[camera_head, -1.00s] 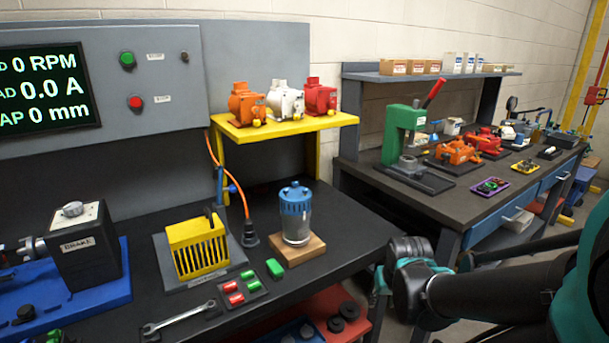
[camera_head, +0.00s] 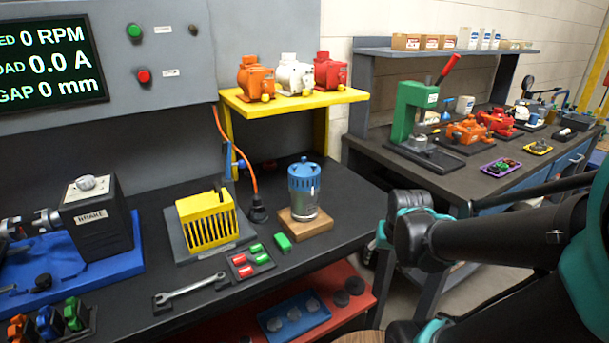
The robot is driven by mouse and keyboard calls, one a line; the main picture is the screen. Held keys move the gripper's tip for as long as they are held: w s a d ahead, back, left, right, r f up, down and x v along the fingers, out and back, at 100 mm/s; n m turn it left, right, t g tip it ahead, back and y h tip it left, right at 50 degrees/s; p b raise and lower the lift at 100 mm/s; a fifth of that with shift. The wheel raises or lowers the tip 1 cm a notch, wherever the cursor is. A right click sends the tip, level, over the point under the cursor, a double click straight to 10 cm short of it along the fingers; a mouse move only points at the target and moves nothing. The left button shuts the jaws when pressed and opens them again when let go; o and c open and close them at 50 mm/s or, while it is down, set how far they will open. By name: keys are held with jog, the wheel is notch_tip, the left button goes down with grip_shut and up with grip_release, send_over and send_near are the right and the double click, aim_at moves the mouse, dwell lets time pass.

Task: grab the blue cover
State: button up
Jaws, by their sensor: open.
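The blue cover (camera_head: 304,176) is a slotted, ribbed cap on top of a grey metal cylinder (camera_head: 305,205). The cylinder stands upright on a wooden block (camera_head: 308,228) near the right end of the dark workbench (camera_head: 345,215). The cover is fully in sight with nothing in front of it. My black and teal arm comes in from the right, with a bent joint to the right of the bench. My gripper does not show in this view.
A yellow slotted guard (camera_head: 207,222), a wrench (camera_head: 190,288), red and green buttons (camera_head: 250,262) and an orange cable (camera_head: 240,160) are near the cylinder. A yellow shelf (camera_head: 290,103) with three motors is behind it. A second bench (camera_head: 440,178) stands at right.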

jog(key=o, duration=0.7)
jog(key=w+a+r+m, duration=0.1)
jog(key=w+a+r, duration=0.1)
jog(key=w+r, duration=0.1)
jog(key=w+a+r+m, duration=0.2)
jog(key=w+r, duration=0.1)
jog(key=r, duration=0.1)
jog(key=w+a+r+m+g, duration=0.1)
jog(key=w+a+r, duration=0.1)
jog(key=w+r, duration=0.1)
jog(key=shift+w+a+r+m, duration=0.2)
jog(key=shift+a+r+m, duration=0.2)
jog(key=shift+r, duration=0.25)
notch_tip(320, 180, up, 25)
jog(key=m+g, duration=0.3)
jog(key=m, duration=0.8)
send_over(304, 169)
jog(key=f, duration=1.2)
jog(key=shift+w+a, duration=0.1)
jog(key=shift+a, duration=0.2)
jog(key=shift+d+f, duration=0.15)
jog(key=shift+f, duration=1.2)
jog(key=shift+d+f, duration=0.15)
jog(key=shift+f, duration=1.15)
